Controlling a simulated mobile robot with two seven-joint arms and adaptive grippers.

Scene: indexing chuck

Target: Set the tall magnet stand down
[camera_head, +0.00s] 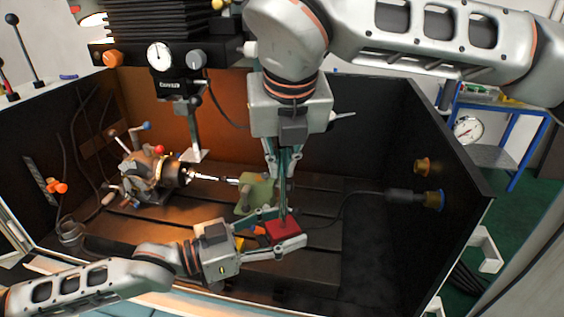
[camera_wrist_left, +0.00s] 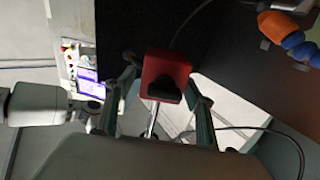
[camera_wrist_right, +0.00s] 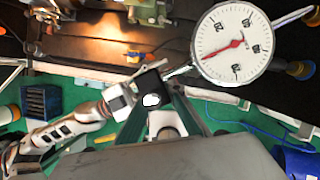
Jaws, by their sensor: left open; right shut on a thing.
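The tall magnet stand has a red block base (camera_head: 283,231), low in the machine's enclosure in the head view. My right gripper (camera_head: 283,205) points down above the base and is shut on the stand. In the right wrist view a black block (camera_wrist_right: 152,92) lies between its fingers, with a white dial (camera_wrist_right: 232,42) beside it. My left gripper (camera_head: 278,228) is open, its fingers on either side of the red base. In the left wrist view the red base (camera_wrist_left: 166,76) shows between these fingers. I cannot tell whether the base touches the bed.
A slotted dark bed (camera_head: 325,262) lies under the stand. A green block (camera_head: 255,192) stands close behind and left of the base. The chuck unit (camera_head: 152,173) is further left, with a rod toward the green block. A dark wall (camera_head: 440,150) closes the right side.

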